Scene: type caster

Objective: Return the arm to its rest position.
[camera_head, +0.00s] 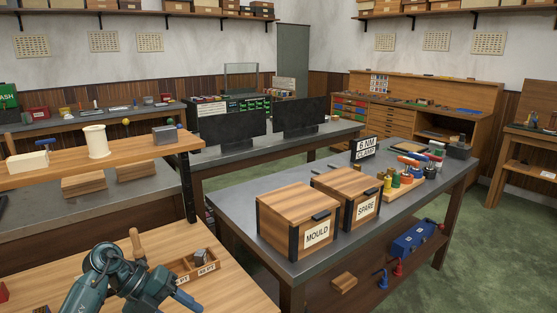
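My teal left arm (108,262) comes in at the bottom left, bent over the wooden bench top. Its gripper end (180,299) points toward the right and down, close to a small wooden tray. The fingers are too small and dark to tell whether they are open or shut, and I see nothing clearly held. My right arm and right gripper are not in view.
The divided wooden tray (205,277) with labels and a grey block lies beside my arm; an upright wooden handle (137,243) stands behind it. A raised wooden shelf (60,166) runs above. The metal-topped table (240,205) holds boxes marked MOULD (285,215) and SPARE (350,190).

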